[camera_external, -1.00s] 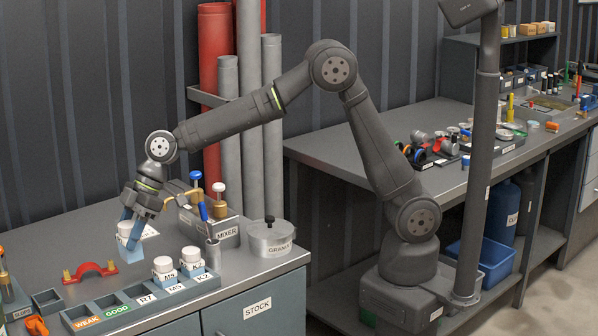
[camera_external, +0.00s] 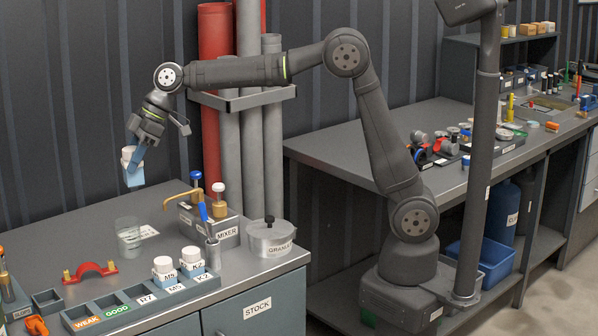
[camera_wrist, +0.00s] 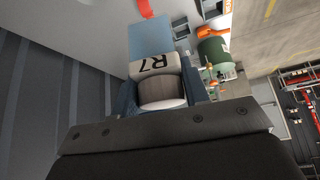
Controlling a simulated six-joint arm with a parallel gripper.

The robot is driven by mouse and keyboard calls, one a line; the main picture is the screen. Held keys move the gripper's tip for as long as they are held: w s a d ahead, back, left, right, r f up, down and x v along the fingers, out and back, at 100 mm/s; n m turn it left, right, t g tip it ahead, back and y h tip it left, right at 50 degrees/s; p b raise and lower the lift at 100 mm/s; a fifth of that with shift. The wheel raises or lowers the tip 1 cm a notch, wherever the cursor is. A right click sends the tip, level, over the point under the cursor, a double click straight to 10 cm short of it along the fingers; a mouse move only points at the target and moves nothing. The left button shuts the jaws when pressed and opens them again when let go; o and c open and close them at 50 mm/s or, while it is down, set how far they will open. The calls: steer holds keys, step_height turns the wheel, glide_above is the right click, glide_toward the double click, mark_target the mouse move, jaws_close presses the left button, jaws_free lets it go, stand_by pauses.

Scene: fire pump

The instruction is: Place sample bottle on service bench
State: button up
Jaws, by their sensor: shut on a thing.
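The sample bottle (camera_external: 132,166) has a white cap and a blue lower part. My gripper (camera_external: 137,153) is shut on it and holds it in the air, tilted, above the left bench. In the wrist view the bottle (camera_wrist: 153,68) sits between my fingers, with a label reading R7. The service bench is not named in the frames. The left bench (camera_external: 260,215) bears a rack (camera_external: 130,302) with compartments marked WEAK, GOOD, R7, M5 and K2. White-capped bottles stand at M5 (camera_external: 163,268) and K2 (camera_external: 191,259); the R7 compartment looks empty.
A clear beaker (camera_external: 128,238) stands below the held bottle. A mixer (camera_external: 215,225), a GRANULATE-type pot (camera_external: 271,238) and a red handle (camera_external: 90,270) are on the left bench. The long right bench (camera_external: 345,150) has clear surface at its near left.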

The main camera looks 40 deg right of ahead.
steer(key=w+d+m+t+h, duration=0.1)
steer(key=w+d+m, duration=0.1)
steer(key=w+d, duration=0.75)
steer(key=w+d+m+t, duration=0.1)
steer(key=w+d+m, duration=0.35)
steer(key=d, duration=0.85)
steer(key=w+d+m+t+h, duration=0.15)
steer(key=w+d, duration=0.25)
steer(key=d, duration=1.1)
steer(key=w+d+m+t+h, duration=0.1)
steer(key=w+d+m, duration=0.15)
steer(key=d, duration=1.15)
steer(key=s+d+m+h, duration=0.15)
steer(key=s+d, duration=0.25)
steer(key=d, duration=0.9)
steer(key=s+d+m+h, duration=0.1)
steer(key=s+d+m, duration=0.2)
steer(key=d, duration=1.1)
steer(key=s+d+m+h, duration=0.3)
steer(key=s+d+m, duration=0.2)
steer(key=s+d, duration=1.35)
step_height(320, 180, down, 11)
steer(key=w, duration=0.1)
steer(key=shift+w+a+f, duration=0.6)
steer(key=shift+w+f, duration=1.25)
steer(key=shift+w+a+f, duration=0.55)
steer(key=shift+w+f, duration=1.25)
steer(key=shift+f, duration=0.05)
steer(key=shift+w+a+f, duration=0.6)
steer(key=shift+w+f, duration=1.25)
